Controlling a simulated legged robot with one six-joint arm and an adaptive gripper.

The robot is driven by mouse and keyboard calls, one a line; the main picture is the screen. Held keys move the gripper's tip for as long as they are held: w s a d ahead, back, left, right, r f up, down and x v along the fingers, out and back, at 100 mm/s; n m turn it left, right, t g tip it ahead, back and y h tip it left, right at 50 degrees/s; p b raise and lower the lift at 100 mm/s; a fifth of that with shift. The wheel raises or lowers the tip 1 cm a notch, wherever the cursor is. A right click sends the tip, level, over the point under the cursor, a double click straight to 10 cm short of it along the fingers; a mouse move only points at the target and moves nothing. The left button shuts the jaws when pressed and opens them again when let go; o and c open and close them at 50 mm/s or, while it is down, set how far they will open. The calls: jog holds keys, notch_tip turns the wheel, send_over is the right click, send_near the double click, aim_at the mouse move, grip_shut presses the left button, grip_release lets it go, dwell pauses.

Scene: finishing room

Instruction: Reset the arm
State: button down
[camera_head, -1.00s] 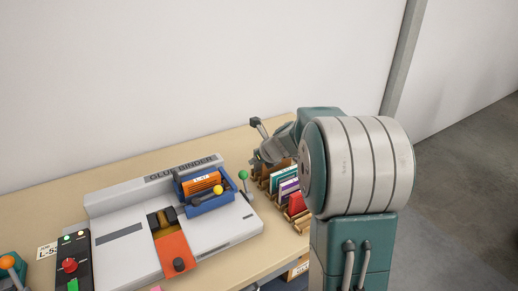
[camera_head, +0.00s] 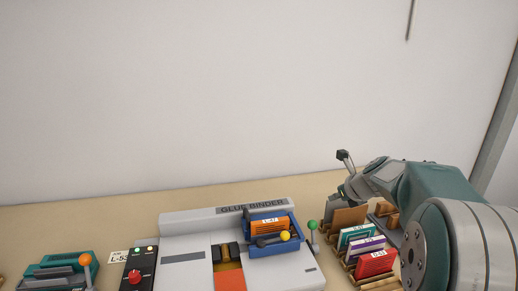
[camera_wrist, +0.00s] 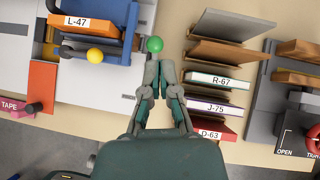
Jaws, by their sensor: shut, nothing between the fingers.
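My gripper (camera_wrist: 159,66) is shut and empty in the wrist view, its two fingertips together. The tips appear just below a green knob (camera_wrist: 155,44) in that picture; I cannot tell the height between them. In the head view my arm reaches in from the right, bent at the elbow, with its wrist low over the bench beside the book rack. The fingertips are hard to make out there.
The glue binder (camera_head: 183,242) carries a blue clamp tray (camera_head: 278,248) with an orange block labelled L-47 (camera_head: 268,227). The rack right of it holds green (camera_head: 355,234), purple (camera_head: 364,247) and red (camera_head: 374,263) books. A control box (camera_head: 140,262) stands left.

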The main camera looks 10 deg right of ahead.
jog(key=s+a+r+n+g, duration=0.2)
jog(key=s+a+r+n, duration=0.2)
jog(key=s+a+n, duration=1.2)
jog(key=s+a+f+n+h, duration=0.1)
jog(key=s+f+n+h, duration=0.1)
jog(key=s+n, duration=1.2)
jog(key=f+n, duration=0.1)
jog(key=n, duration=0.2)
jog(key=shift+s+g, duration=0.3)
jog(key=shift+g, duration=0.1)
jog(key=shift+a+f, duration=0.1)
